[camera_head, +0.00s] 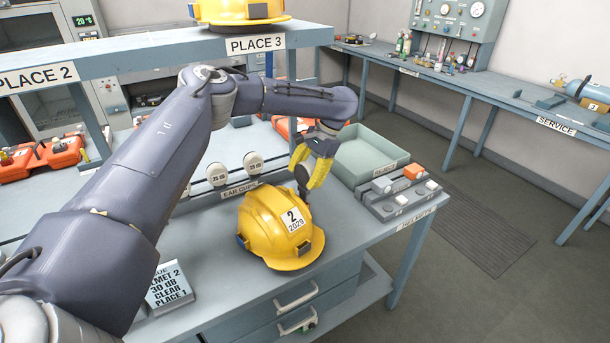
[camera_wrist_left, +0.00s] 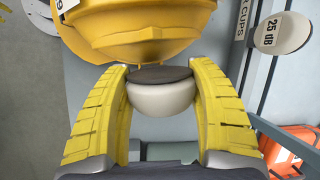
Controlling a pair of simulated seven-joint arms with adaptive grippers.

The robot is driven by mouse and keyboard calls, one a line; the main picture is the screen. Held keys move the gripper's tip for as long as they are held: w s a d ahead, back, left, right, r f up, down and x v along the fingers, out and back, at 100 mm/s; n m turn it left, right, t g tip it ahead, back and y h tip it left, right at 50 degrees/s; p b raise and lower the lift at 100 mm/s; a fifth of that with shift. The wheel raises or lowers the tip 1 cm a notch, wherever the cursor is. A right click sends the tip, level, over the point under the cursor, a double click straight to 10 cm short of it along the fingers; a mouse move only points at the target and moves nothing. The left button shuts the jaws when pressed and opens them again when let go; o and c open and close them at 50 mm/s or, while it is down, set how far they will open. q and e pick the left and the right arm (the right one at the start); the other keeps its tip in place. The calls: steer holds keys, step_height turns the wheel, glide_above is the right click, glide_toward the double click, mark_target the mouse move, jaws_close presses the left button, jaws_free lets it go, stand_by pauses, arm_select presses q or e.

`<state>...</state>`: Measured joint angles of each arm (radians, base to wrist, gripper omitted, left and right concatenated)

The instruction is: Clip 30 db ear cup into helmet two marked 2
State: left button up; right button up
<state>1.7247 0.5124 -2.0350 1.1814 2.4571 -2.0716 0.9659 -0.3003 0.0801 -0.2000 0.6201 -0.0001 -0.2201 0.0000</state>
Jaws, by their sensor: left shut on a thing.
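The yellow helmet marked 2 (camera_head: 268,238), also labelled 2029, sits on the bench; its shell fills the top of the left wrist view (camera_wrist_left: 150,35). My left gripper (camera_head: 304,183) is at the helmet's upper right side in the head view. In the left wrist view its yellow fingers (camera_wrist_left: 160,100) are shut on a white ear cup (camera_wrist_left: 162,97) with a dark pad facing the helmet rim. The cup is right by the rim; I cannot tell whether it touches. Its rating is not readable. My right gripper is not in view.
Ear cups (camera_head: 216,174) (camera_head: 253,162) stand on the EAR CUPS rack behind the helmet; one reads 25 dB. A green tray (camera_head: 368,155) and a grey block holder (camera_head: 385,208) lie to the right. A card (camera_head: 169,287) reads helmet 2, 30 dB, clear, place 1. A shelf (camera_head: 170,45) runs above.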

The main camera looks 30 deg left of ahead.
mark_target(302, 192)
arm_select(q)
steer(key=shift+f, duration=2)
steer(key=o, duration=1.3)
steer(key=v, duration=1.2)
steer(key=shift+f, duration=0.1)
